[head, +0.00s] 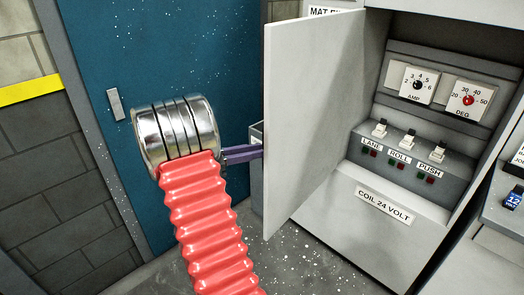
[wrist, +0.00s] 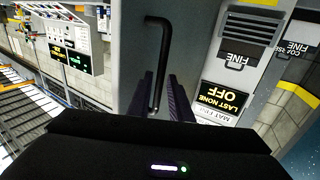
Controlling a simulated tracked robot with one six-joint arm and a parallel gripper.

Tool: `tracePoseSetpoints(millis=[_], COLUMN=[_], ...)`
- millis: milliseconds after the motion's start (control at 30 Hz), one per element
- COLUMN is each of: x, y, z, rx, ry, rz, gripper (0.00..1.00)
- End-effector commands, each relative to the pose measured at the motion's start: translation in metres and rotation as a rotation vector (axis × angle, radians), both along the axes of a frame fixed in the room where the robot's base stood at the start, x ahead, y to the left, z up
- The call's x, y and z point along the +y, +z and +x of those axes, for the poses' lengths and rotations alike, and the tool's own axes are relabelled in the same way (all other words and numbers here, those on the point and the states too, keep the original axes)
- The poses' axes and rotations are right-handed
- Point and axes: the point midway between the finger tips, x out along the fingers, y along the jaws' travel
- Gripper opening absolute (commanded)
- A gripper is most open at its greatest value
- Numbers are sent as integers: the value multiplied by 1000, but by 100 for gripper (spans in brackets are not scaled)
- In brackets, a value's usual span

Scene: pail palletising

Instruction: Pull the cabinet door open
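The cabinet door (head: 312,110) is a pale grey panel, standing swung well open at the left of the cabinet (head: 345,232). In the wrist view the door (wrist: 190,40) carries a black bar handle (wrist: 165,45). My gripper (wrist: 160,82) has its two dark fingers on either side of the handle's lower part, with narrow gaps showing, so it looks open around the bar. In the head view the purple fingers of my gripper (head: 243,153) reach to the door's far side; their tips and the handle are hidden behind the door.
Inside the cabinet are two dials, a row of switches (head: 400,150) and a "COIL 24 VOLT" label (head: 384,206). A blue door (head: 180,60) stands behind, beside a brick wall (head: 45,150). Another console (head: 505,200) is at the right. Speckled floor shows below the door.

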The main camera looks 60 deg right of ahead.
Motion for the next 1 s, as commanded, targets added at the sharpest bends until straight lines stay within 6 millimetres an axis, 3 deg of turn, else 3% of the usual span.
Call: tracePoseSetpoints(millis=[500,1000], x=[61,71], y=[-1,-1], z=[64,73], rx=[0,1], ry=[4,1], rz=[0,1], gripper=[19,19])
